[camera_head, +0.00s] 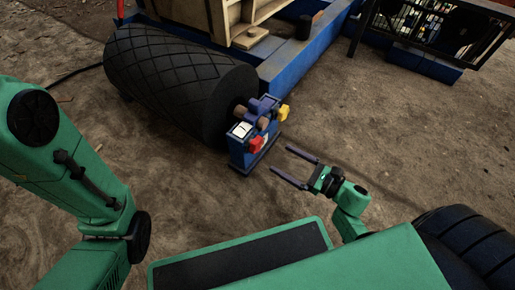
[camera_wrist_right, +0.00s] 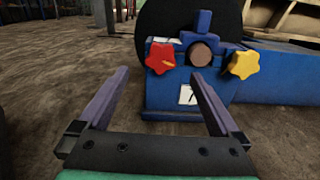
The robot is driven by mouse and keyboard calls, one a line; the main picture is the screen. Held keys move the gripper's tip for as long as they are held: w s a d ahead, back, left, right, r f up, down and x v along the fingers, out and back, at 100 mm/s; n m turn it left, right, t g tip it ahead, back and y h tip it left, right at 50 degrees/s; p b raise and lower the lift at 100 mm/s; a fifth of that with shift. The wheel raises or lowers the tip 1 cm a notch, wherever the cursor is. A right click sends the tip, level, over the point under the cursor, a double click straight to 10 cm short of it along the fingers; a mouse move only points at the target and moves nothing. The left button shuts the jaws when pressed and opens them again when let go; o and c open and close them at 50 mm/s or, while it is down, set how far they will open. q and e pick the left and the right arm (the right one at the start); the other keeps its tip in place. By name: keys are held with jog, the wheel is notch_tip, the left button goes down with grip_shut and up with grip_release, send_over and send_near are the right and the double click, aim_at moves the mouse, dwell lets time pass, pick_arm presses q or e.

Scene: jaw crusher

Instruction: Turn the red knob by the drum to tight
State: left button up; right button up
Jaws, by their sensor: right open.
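The red knob (camera_head: 256,144) is on the near face of a blue bearing block (camera_head: 240,155) at the end of the black drum (camera_head: 165,75). In the right wrist view the star-shaped red knob (camera_wrist_right: 160,58) is at the upper left of the block, with a small yellow-orange mark on it. My right gripper (camera_head: 296,166) is open and empty, its two long fingers pointing at the block, apart from the knob. In the wrist view the fingers (camera_wrist_right: 163,78) spread either side below the knob. My left arm shows at the left; its gripper is out of view.
A yellow star knob (camera_wrist_right: 243,64) sits at the block's right, also seen in the head view (camera_head: 284,112). A white label (camera_wrist_right: 187,95) is on the block. A blue frame (camera_head: 300,55) runs behind. Bare dirt ground (camera_head: 400,130) lies open to the right.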

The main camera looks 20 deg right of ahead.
aim_at(259, 145)
jog(key=b+x, duration=0.3)
jog(key=x, duration=0.6)
jog(key=shift+w+f, duration=0.15)
jog(key=shift+w, duration=0.15)
jog(key=shift+w+a, duration=0.25)
jog(key=c, duration=1.4)
